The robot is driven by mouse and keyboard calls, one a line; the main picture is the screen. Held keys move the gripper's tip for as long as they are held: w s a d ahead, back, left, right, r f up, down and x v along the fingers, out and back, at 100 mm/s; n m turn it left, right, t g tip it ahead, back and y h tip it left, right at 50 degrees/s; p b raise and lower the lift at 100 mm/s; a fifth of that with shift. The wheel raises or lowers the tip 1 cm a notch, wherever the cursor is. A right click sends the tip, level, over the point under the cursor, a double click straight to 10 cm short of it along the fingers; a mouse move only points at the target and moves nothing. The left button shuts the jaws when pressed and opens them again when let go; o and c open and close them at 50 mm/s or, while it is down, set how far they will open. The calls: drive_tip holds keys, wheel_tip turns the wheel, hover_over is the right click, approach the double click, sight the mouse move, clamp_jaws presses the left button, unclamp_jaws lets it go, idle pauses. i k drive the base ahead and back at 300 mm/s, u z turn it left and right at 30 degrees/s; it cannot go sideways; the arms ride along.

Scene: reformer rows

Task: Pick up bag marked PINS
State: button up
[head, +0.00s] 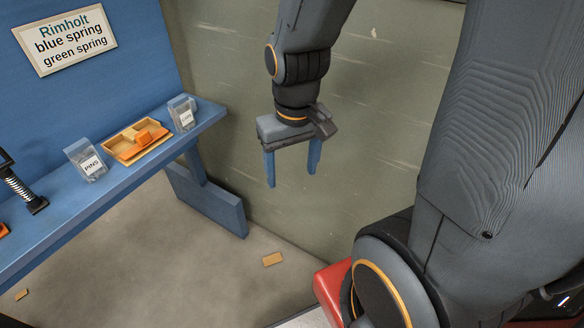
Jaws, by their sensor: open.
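The bag marked PINS (88,163) is a small clear bag with a white label. It sits on the blue shelf (128,180) at the left in the head view, with its label facing me. My gripper (291,184) has two blue fingers pointing down. It is open and empty, held in the air to the right of the shelf, well apart from the bag.
An orange-and-tan tray (150,154) with an orange piece stands right of the PINS bag. Another labelled clear bag (183,116) stands beyond it. A black spring part (22,188) is to the left. A sign (65,39) hangs on the blue back panel.

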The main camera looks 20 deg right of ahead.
sight(82, 155)
drive_tip(key=z, duration=1.05)
drive_tip(key=k, duration=0.65)
drive_tip(key=u, duration=1.1)
drive_tip(key=i, duration=1)
drive_tip(key=u, duration=0.05)
